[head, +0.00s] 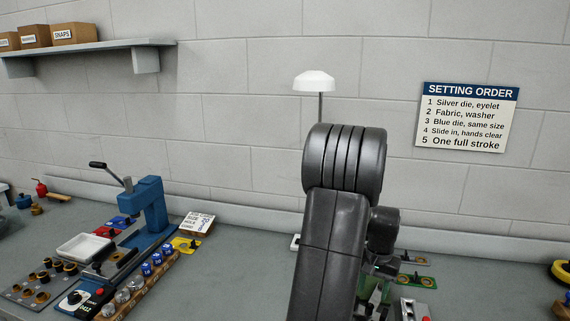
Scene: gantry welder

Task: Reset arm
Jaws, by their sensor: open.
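My arm (335,230) rises from the bottom edge in the middle of the head view, dark grey, with a thick ribbed joint at its top. Its links cover part of the bench and the wall behind. I do not see my gripper's fingers in this view. Whether anything is near the gripper cannot be told.
A blue press (152,210) stands on the grey bench at left, with a white tray (85,247) and dies around it. Green equipment (382,290) is partly hidden behind my arm. A lamp (315,82) stands behind the arm; a setting order sign (466,117) hangs at right.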

